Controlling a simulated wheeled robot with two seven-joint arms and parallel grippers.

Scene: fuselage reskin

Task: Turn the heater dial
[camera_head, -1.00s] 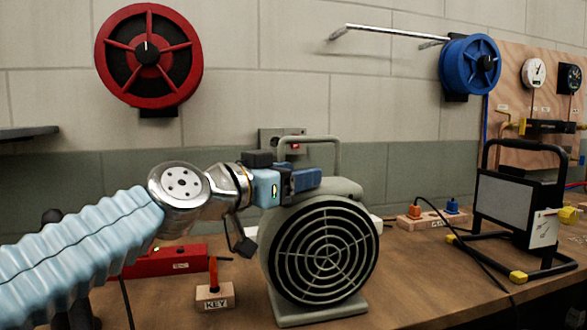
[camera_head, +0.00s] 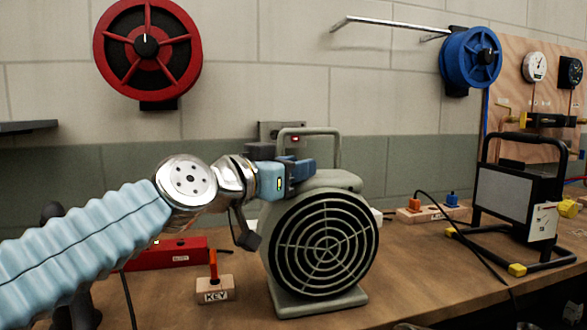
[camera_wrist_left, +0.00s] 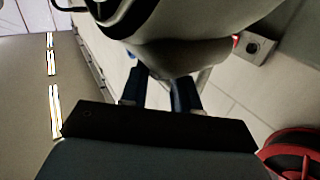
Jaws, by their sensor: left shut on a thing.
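The heater (camera_head: 323,243) is a grey-green fan unit with a round black grille and a top handle, upright on the bench. Its body also fills the top of the left wrist view (camera_wrist_left: 190,25). My left gripper (camera_head: 303,170) reaches in from the left at the heater's upper back, just below the handle. Its blue fingers (camera_wrist_left: 160,95) run in behind the heater body in the wrist view, with their tips hidden. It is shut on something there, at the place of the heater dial. The dial itself is hidden. My right gripper is out of view.
A KEY block (camera_head: 215,289) and a red case (camera_head: 180,252) stand left of the heater. A block with orange and blue plugs (camera_head: 432,212) and a black-framed work lamp (camera_head: 505,195) stand right. Red (camera_head: 147,50) and blue (camera_head: 470,58) reels hang on the wall.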

